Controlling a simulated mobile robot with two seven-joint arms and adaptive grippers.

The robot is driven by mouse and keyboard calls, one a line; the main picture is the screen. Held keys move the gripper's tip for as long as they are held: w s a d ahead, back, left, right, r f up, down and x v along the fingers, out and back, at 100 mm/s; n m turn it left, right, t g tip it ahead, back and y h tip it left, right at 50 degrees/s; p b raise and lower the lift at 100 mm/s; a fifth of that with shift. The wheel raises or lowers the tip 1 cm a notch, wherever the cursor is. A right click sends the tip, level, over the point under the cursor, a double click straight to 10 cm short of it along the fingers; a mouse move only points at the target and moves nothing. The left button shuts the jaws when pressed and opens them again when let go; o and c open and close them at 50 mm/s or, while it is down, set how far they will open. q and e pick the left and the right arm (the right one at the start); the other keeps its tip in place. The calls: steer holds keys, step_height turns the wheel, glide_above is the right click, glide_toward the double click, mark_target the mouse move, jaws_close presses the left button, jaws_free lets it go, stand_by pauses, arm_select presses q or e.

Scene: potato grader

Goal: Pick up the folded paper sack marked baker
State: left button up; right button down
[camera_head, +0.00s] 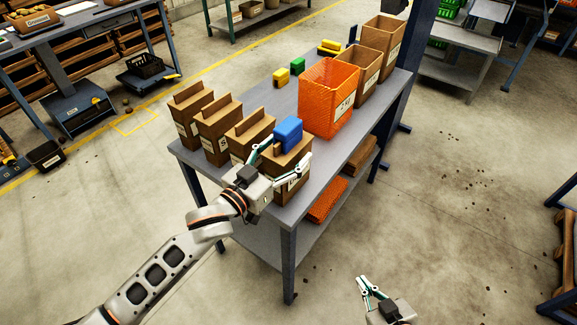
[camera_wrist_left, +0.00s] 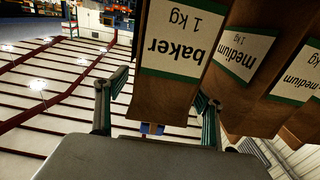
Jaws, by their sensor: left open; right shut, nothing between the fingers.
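The brown paper sack marked baker (camera_wrist_left: 180,45) stands at the near end of the grey table, the closest of a row of sacks; it also shows in the head view (camera_head: 270,191). Its label appears upside down in the left wrist view. My left gripper (camera_head: 281,160) is open at this sack's upper part, one finger towards each side; it shows in the wrist view too (camera_wrist_left: 156,112). Whether the fingers touch the paper is unclear. A blue block (camera_head: 288,132) shows at the sack's top. My right gripper (camera_head: 366,287) is shut and empty, low over the floor beside the table.
Several similar sacks (camera_head: 215,131) stand close behind the baker sack; two in the wrist view read medium (camera_wrist_left: 246,52). An orange mesh bag (camera_head: 318,112) and larger brown sacks (camera_head: 358,72) stand farther along the table (camera_head: 345,158). Green and yellow blocks lie behind.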

arm_select(q)
steer(key=shift+w+d, duration=0.35)
steer(key=shift+w, duration=0.05)
steer(key=c, duration=1.7)
steer(key=shift+r, duration=0.15)
jaws_close()
steer(key=shift+r, duration=0.1)
